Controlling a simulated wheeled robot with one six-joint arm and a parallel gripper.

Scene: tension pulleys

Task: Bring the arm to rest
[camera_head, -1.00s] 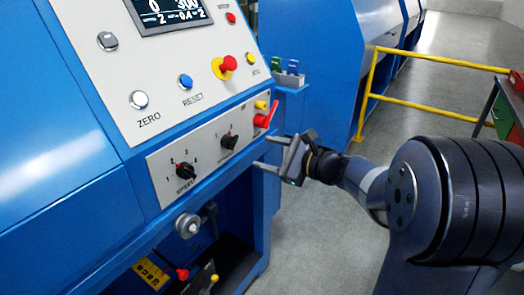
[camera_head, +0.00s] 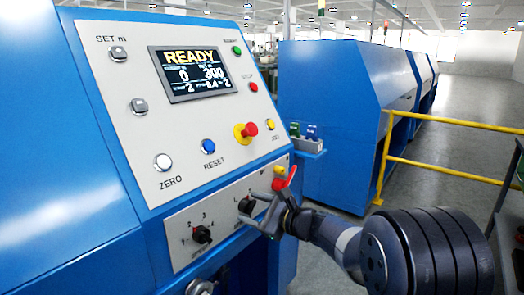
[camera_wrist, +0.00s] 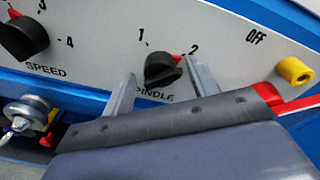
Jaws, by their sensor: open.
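My gripper (camera_head: 248,208) is open and empty in front of the right end of the lower switch panel in the head view. In the wrist view its two fingers (camera_wrist: 160,76) point at the black SPINDLE knob (camera_wrist: 163,70), one finger to each side of it. I cannot tell whether they touch the knob. The SPINDLE knob (camera_head: 246,204) is partly hidden by the fingers in the head view. My arm reaches in from the lower right.
The blue machine's screen (camera_head: 192,73) reads READY. A red lever (camera_head: 287,179) stands close above my gripper, beside a yellow part (camera_wrist: 295,70). The SPEED knob (camera_head: 201,235) is to the left. Yellow railing (camera_head: 440,169) and open floor lie to the right.

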